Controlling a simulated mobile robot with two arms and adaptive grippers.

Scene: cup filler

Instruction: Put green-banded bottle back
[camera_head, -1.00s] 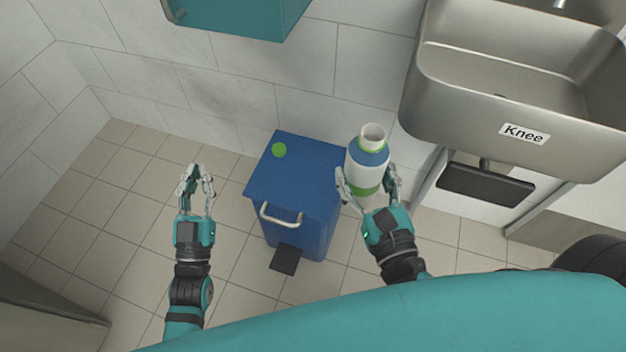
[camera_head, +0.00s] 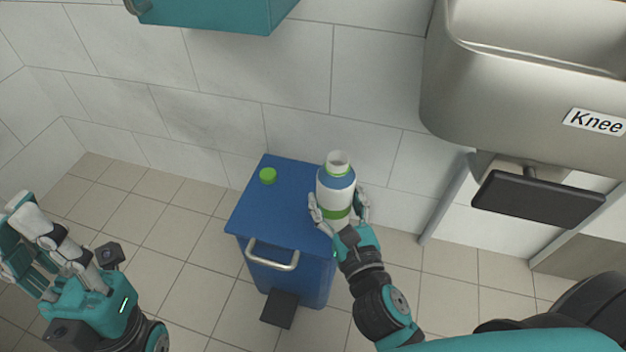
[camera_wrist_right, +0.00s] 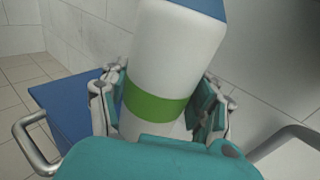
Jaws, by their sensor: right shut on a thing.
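The green-banded bottle (camera_head: 337,188) is white with a blue shoulder, an open white neck and a green band low on its body. My right gripper (camera_head: 339,211) is shut on it around the green band, and the bottle stands nearly upright over the right side of the blue bin. The right wrist view shows the bottle (camera_wrist_right: 170,60) between both fingers, with its top out of frame. I cannot tell whether its base touches the lid. A green cap (camera_head: 268,175) lies on the bin lid. My left gripper (camera_head: 30,255) is empty and open at the far left.
The blue bin (camera_head: 285,200) has a front handle (camera_head: 272,255) and a black pedal (camera_head: 280,309). A steel sink (camera_head: 530,90) with a black knee plate (camera_head: 537,199) is at right. A teal cabinet (camera_head: 215,12) hangs above. Floor left of the bin is clear.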

